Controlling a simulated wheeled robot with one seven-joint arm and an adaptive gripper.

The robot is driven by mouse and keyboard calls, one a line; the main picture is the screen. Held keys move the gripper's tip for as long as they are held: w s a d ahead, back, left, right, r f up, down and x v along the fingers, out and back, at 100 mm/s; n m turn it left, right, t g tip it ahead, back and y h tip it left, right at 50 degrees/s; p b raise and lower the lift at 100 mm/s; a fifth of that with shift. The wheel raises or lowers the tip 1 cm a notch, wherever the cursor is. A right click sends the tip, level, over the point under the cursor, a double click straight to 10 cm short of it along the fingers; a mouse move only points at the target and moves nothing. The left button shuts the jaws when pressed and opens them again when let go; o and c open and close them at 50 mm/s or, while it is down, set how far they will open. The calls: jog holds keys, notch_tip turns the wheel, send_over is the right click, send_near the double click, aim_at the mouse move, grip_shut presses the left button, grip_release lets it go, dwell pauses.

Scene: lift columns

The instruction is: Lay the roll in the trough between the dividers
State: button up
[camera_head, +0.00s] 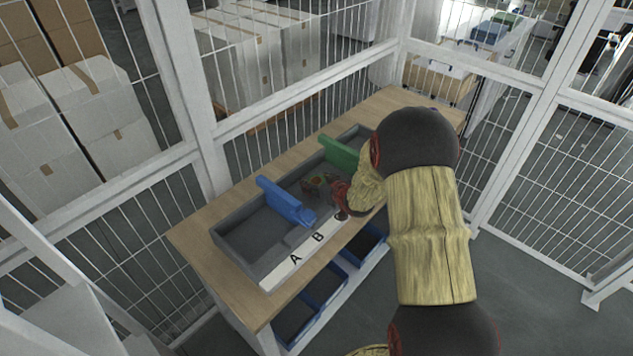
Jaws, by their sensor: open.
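The grey trough (237,241) lies along the wooden bench. A blue divider (286,201) and a green divider (339,153) stand across it. Between them, a small patterned red and green thing (315,181) shows low in the trough; it may be the roll, but it is too small and too covered to be sure. My gripper (338,203) is right beside it, over the trough's near side, in the section marked B. My gripper is open. My arm hides the trough's far right part, and I cannot tell whether the fingers touch the patterned thing.
A white strip (275,276) with letters A and B runs along the trough's front. Blue bins (324,288) sit under the bench (197,243). White mesh fencing (207,140) stands close behind the bench. The bench's left end is clear.

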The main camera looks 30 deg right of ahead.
jog(key=shift+r, duration=0.3)
jog(key=shift+s+r+p, duration=0.25)
jog(key=shift+s+p, duration=0.05)
jog(key=p+v, duration=0.2)
jog(key=v, duration=0.9)
jog(key=shift+s+r, duration=0.1)
jog(key=shift+r, duration=0.25)
jog(key=s+a+r+g+h, duration=0.1)
jog(key=s+a+r, duration=0.2)
jog(key=r, duration=0.4)
jog(key=s+a+r+g+h, duration=0.2)
jog(key=s+r, duration=0.2)
jog(key=r, duration=0.4)
jog(key=s+a+r+g+y, duration=0.1)
jog(key=s+a+r, duration=0.1)
jog(key=s+a, duration=0.5)
jog(key=s+a+r+g+y, duration=0.2)
jog(key=s+a, duration=0.5)
jog(key=s, duration=0.7)
jog(key=shift+a+r+g, duration=0.2)
jog(key=shift+r+g, duration=0.1)
jog(key=shift+r, duration=0.4)
jog(key=shift+s, duration=0.1)
